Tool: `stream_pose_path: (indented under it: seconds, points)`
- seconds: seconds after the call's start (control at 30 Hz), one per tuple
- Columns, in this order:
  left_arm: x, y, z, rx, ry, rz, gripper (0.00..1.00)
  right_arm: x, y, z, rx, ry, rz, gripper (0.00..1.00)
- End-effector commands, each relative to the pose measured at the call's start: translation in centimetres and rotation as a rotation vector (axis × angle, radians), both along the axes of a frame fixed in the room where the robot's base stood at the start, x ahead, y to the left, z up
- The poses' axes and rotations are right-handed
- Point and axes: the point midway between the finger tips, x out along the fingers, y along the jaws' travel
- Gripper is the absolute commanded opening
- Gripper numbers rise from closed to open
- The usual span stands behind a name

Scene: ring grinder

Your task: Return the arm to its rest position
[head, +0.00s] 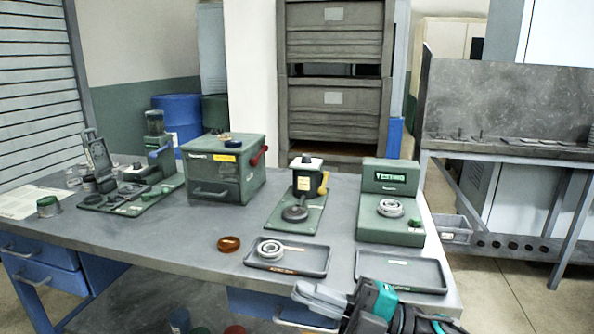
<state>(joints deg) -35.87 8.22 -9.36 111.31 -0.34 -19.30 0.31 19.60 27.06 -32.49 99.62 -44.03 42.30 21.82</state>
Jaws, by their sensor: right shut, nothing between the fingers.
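My right gripper (303,297) shows at the bottom of the head view, at the table's front edge just below the two dark trays. Its fingers point left and are shut with nothing between them. My right arm comes in from the bottom right. My left gripper is not in view. The grey workbench (160,230) fills the middle of the view. A metal ring (269,249) lies in the left tray (310,262). The right tray (425,272) holds no ring. Another ring (390,208) sits on the green testing device (385,230).
A green grinder (304,178), a green drawer box (222,165) and a green fixture (103,162) stand along the bench. An amber dish (229,244) lies near its front edge. A second metal bench (500,150) stands at the right. Bare floor (510,295) shows between the benches.

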Motion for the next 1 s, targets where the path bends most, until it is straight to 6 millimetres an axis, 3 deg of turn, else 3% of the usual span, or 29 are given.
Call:
stream_pose_path:
  seconds: [0.17,0.3,0.37,0.5,0.6,0.7,0.8,1.0]
  points:
    - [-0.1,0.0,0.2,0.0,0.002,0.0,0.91,1.4,-3.4,-4.2,0.241,0.331,-0.325,0.0]
    - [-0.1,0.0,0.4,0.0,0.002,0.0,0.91,0.9,-7.3,-10.5,0.337,0.63,-0.592,0.0]
    - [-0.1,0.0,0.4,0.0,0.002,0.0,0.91,-0.2,-9.1,-13.8,0.356,0.768,-0.702,0.0]
    - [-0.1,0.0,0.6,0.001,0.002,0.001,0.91,-4.8,-12.6,-21.6,0.355,1.092,-0.925,0.0]
    - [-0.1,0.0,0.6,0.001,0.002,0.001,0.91,-8.4,-14.1,-25.5,0.333,1.27,-1.029,0.0]
    - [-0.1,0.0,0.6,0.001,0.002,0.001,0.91,-11.2,-15.0,-27.9,0.311,1.39,-1.09,0.0]
    - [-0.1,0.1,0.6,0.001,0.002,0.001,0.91,-12.8,-15.3,-29.1,0.298,1.454,-1.119,0.0]
    - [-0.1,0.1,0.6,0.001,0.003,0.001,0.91,-13.3,-15.4,-29.5,0.292,1.473,-1.127,0.0]
